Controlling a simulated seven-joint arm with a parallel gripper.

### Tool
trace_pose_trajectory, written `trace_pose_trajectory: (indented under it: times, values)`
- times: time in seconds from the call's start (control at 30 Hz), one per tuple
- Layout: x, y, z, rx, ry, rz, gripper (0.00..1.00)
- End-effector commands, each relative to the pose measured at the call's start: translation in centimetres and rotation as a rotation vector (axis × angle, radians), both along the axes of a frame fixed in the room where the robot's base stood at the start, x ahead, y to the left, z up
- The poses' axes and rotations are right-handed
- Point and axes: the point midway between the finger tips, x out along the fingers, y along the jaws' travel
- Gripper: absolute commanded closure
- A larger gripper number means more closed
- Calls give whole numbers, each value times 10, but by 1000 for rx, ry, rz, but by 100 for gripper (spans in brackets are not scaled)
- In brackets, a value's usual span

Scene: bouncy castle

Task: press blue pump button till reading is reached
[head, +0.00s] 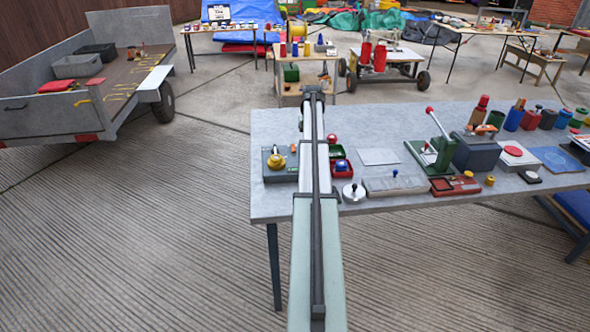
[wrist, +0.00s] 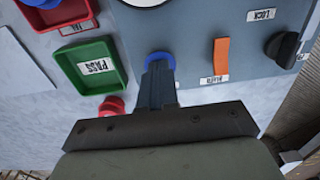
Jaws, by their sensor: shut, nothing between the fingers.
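The blue pump button (wrist: 160,59) shows in the wrist view on a blue-grey panel (wrist: 205,35). My gripper (wrist: 158,75) is shut and empty, with its fingertips at the button's near edge and covering part of it. I cannot tell if they touch it or if it is pressed in. A white round face (wrist: 147,1), perhaps the gauge, is cut off by the top edge, so no reading shows. In the head view the pump box (head: 270,173) stands at the table's left end, partly behind my arm, which hides my gripper and the button.
The panel also carries an orange switch (wrist: 220,58) and a black LOCK knob (wrist: 282,47). A green PASS tray (wrist: 92,67), a red tray (wrist: 66,12) and a red knob (wrist: 111,105) lie close by. The grey table (head: 370,119) holds many tools to the right.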

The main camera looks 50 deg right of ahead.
Motion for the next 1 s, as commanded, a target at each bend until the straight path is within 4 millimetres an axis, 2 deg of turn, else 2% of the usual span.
trace_pose_trajectory:
  times: [0.43,1.0]
  values:
    - [0,0,3,1,1,0,100]
    - [0,0,34,0,0,0,100]
